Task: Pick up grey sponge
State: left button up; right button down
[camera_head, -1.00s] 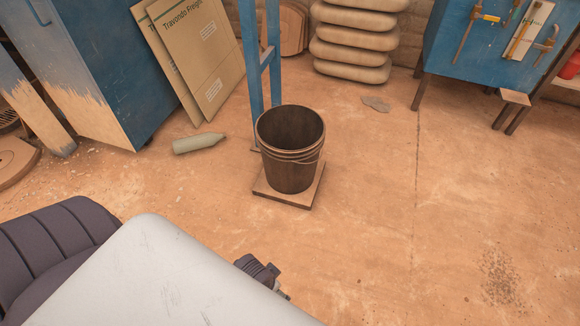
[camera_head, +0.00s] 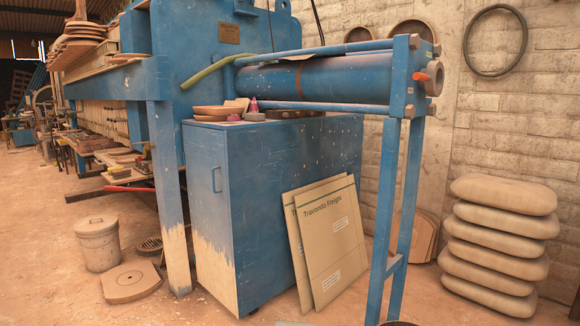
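A small flat grey block (camera_head: 254,116) lies on the top of the blue cabinet (camera_head: 285,140), near its front edge. It may be the grey sponge, but it is too small to be sure. A pink-red bottle (camera_head: 254,105) stands close behind it. Shallow tan bowls or plates (camera_head: 217,112) sit to its left. Neither of my grippers shows in this view.
A large blue press cylinder (camera_head: 315,80) runs above the cabinet top and limits room there. Two cardboard sheets (camera_head: 330,240) lean on the cabinet's right side. Stacked sacks (camera_head: 497,245) stand at right.

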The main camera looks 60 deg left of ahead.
aim_at(251, 117)
jog(key=u, duration=2.1)
